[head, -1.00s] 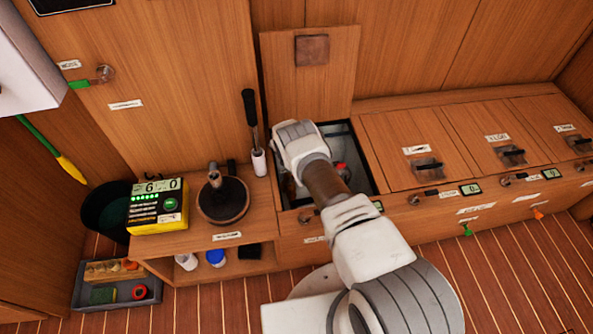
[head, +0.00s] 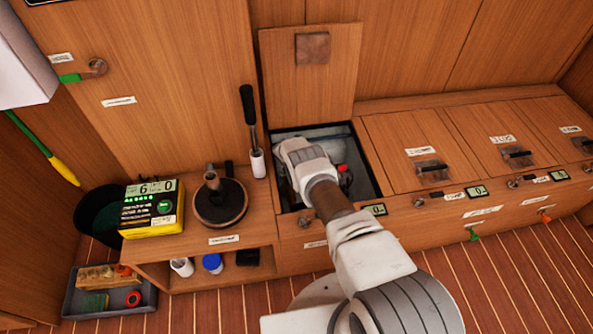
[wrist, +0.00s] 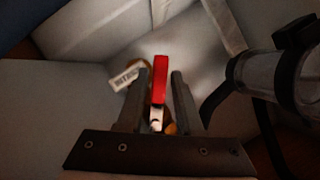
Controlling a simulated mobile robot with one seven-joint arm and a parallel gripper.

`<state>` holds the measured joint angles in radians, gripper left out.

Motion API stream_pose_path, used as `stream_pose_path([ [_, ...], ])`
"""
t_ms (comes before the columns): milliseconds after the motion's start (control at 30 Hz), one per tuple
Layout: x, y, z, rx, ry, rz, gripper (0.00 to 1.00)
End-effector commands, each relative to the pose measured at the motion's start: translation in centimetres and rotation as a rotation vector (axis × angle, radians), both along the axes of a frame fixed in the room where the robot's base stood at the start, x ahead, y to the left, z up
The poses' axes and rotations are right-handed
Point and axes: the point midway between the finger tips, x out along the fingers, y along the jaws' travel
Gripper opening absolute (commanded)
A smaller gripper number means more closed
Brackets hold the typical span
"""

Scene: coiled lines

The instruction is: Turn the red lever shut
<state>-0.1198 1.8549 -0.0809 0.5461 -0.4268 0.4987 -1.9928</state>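The red lever (wrist: 160,78) shows in the wrist view, standing roughly upright in the picture on a pale metal stem over a brass-coloured fitting. A small red patch, probably its handle, shows beside my arm in the open locker in the head view (head: 343,170). My gripper (wrist: 162,73) is open, with one dark finger on each side of the lever in the picture. The left finger looks very close to it; I cannot tell whether they touch. In the head view, my wrist hides the fingers and most of the fitting.
The locker (head: 378,180) is a narrow, pale-lined box with its wooden lid (head: 310,85) raised behind. A dark-banded cylinder (wrist: 270,75) is close on the right in the wrist view. A black-handled pump lever (head: 249,115) stands just left of the opening.

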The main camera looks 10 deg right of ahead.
Motion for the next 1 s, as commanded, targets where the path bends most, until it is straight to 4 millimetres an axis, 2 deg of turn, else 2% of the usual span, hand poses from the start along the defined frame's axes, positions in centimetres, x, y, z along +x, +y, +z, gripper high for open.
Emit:
stream_pose_path([
  [33, 0.01, 0.00, 0.01, 0.000, 0.000, 0.000, 0.24],
  [167, 0.01, 0.00, 0.01, 0.000, 0.000, 0.000, 0.01],
  [200, 0.00, 0.01, 0.01, 0.000, 0.000, 0.000, 0.00],
  [1000, 0.02, 0.02, 0.02, 0.000, 0.000, 0.000, 0.00],
])
